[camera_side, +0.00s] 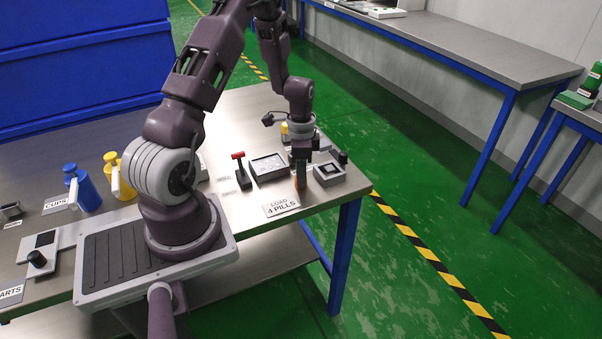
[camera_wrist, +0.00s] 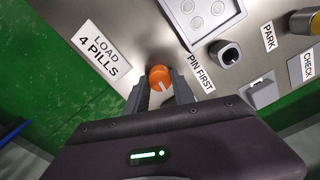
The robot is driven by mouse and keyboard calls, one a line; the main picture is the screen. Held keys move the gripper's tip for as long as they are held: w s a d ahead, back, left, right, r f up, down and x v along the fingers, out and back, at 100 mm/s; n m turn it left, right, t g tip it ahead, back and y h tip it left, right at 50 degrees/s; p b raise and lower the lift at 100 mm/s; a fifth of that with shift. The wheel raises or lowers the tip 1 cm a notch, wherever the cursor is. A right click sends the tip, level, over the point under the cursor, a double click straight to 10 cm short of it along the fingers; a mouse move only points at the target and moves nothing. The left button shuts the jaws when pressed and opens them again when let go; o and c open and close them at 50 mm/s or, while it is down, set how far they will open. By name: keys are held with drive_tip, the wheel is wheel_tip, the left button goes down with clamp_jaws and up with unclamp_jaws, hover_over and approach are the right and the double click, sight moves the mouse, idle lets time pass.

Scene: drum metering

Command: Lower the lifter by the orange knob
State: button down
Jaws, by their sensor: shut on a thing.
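The orange knob (camera_wrist: 160,77) shows in the wrist view between my fingertips, with a pale mark on its face. My gripper (camera_wrist: 161,90) is shut on the knob, one finger on each side. In the side view my gripper (camera_side: 300,172) points straight down. The rest of the lifter under the knob is hidden by the fingers and knob, so I cannot tell its height.
The "LOAD 4 PILLS" sign (camera_side: 281,207) lies close by, towards the table edge. A grey tray (camera_side: 270,181), a red-handled lever (camera_side: 238,157) and a grey block with a dark recess (camera_side: 329,183) stand near. A "PIN FIRST" label (camera_wrist: 201,73) lies beside my fingers.

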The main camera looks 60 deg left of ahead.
drive_tip(key=shift+n, duration=0.3)
drive_tip(key=n, duration=0.4)
drive_tip(key=shift+n, duration=0.4)
drive_tip(key=n, duration=1.4)
drive_tip(key=shift+n, duration=0.3)
drive_tip(key=c, duration=1.1)
unclamp_jaws()
drive_tip(key=shift+o, duration=0.2)
drive_tip(key=shift+r, duration=0.1)
